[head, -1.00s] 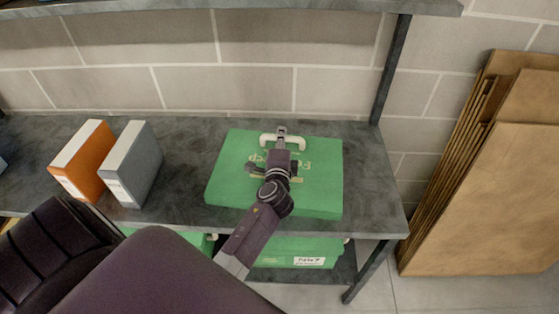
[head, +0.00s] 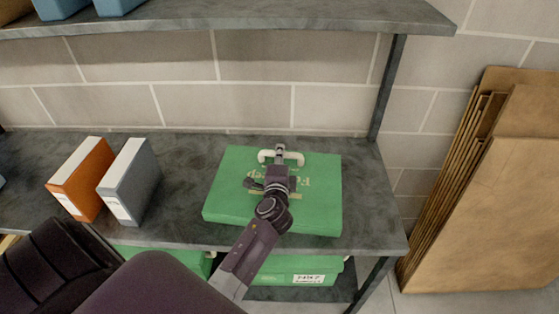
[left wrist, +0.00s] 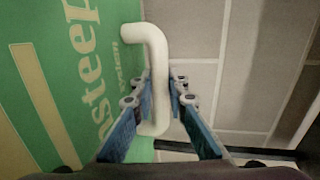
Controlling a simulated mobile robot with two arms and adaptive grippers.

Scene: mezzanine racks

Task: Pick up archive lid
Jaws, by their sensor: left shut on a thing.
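The archive lid (head: 322,207) is a flat green box-like lid with pale lettering and a white handle (head: 265,156) at its far edge. It lies on the grey shelf in the head view. My left gripper (head: 280,152) reaches over the lid and is shut on the white handle. In the left wrist view, the blue-padded fingers of my left gripper (left wrist: 160,105) sit on either side of the white handle (left wrist: 157,50), beside the green lid face (left wrist: 60,75). The arm hides part of the lid's lettering. My right gripper is not in view.
An orange binder (head: 82,178) and a grey binder (head: 130,182) stand left of the lid on the shelf (head: 180,165). Green boxes (head: 300,270) sit on the level below. Flattened cardboard (head: 490,200) leans at the right. An upper shelf (head: 230,20) hangs above.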

